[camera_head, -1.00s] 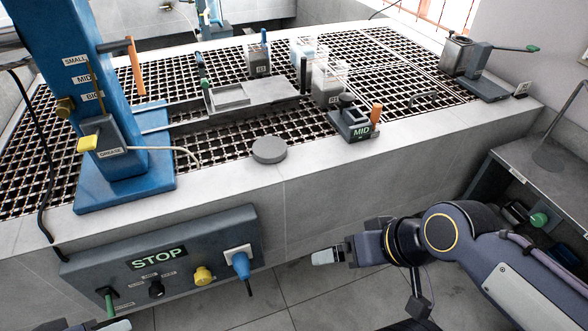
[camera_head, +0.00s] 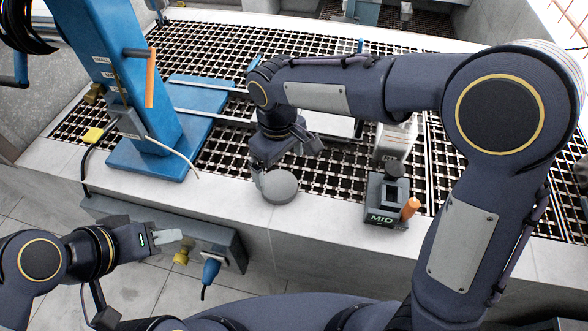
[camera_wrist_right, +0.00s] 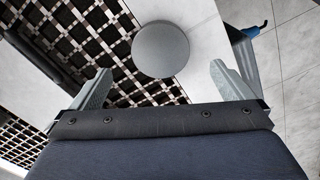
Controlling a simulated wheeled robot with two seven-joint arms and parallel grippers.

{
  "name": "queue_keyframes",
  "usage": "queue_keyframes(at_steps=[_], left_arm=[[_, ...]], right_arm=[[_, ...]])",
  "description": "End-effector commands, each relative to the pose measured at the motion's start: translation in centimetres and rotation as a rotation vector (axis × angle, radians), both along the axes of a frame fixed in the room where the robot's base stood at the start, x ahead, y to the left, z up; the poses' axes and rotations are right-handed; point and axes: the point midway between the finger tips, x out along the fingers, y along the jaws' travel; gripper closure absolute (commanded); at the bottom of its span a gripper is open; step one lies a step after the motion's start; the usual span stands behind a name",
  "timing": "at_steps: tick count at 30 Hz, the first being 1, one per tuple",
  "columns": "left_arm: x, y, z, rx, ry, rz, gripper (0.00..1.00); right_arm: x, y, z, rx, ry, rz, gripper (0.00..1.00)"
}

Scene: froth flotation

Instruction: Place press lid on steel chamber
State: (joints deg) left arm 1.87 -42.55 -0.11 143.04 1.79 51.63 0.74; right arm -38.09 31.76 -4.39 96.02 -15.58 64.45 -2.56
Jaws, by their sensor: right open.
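A flat round grey disc (camera_head: 281,187), which looks like the press lid, lies on the pale front ledge beside the grating. It also shows in the right wrist view (camera_wrist_right: 160,50), ahead of and between the fingertips. My right gripper (camera_head: 283,168) is open and close above the disc, apparently not holding it. Both of its fingers show in the right wrist view (camera_wrist_right: 160,80) with an empty gap. My left gripper (camera_head: 172,243) is at the lower left, away from the disc, in front of the control box; its finger gap is unclear. I cannot identify the steel chamber with certainty.
A blue press stand (camera_head: 150,150) is at the left, with an orange handle (camera_head: 151,78). A dark block marked MID (camera_head: 384,212) stands right of the disc. A control box (camera_head: 120,212) with a blue plug (camera_head: 211,270) hangs below the ledge. My right arm hides much of the grating.

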Motion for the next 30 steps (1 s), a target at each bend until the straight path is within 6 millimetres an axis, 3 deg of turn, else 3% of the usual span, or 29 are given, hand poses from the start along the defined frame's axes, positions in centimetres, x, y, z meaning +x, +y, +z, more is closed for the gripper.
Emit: queue_keyframes(at_steps=[18, 26, 30], left_arm=[[0.0, 0.0, 1.1, 0.0, 0.0, 0.0, 0.64], [0.0, 0.0, 1.0, 0.0, 0.0, 0.0, 0.64], [0.0, 0.0, 1.0, 0.0, 0.0, 0.0, 0.64]], right_arm=[[0.4, 0.4, -7.4, -0.006, 0.004, 0.004, 0.0], [0.5, 0.4, -7.8, -0.004, 0.001, 0.004, 0.0], [0.5, 0.4, -7.8, -0.004, 0.001, 0.003, 0.14]])
